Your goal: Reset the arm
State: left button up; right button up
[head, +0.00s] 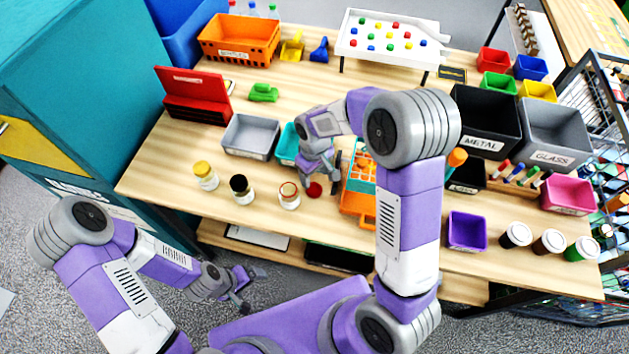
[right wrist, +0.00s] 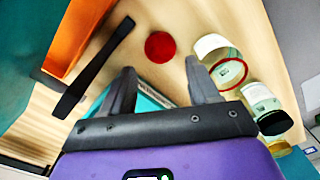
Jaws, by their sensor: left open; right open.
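My right gripper (head: 322,172) hangs low over the middle of the table, and its open, empty fingers show in the right wrist view (right wrist: 160,76). A round red lid (head: 314,189) lies on the table close to it; in the right wrist view the lid (right wrist: 158,46) is just beyond the fingertips, apart from them. A jar with a red rim (head: 289,196) stands to the left of the lid. My left gripper (head: 247,284) is open and empty, in front of the table's front edge, over the floor.
A teal bin (head: 287,147), partly hidden by my right arm, and an orange caddy (head: 355,204) flank my right gripper. A grey bin (head: 249,137) and jars with black (head: 240,189) and yellow (head: 205,176) lids are left. A purple bin (head: 467,231) is right.

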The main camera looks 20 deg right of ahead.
notch_tip(320, 180, up, 5)
dwell(0.3)
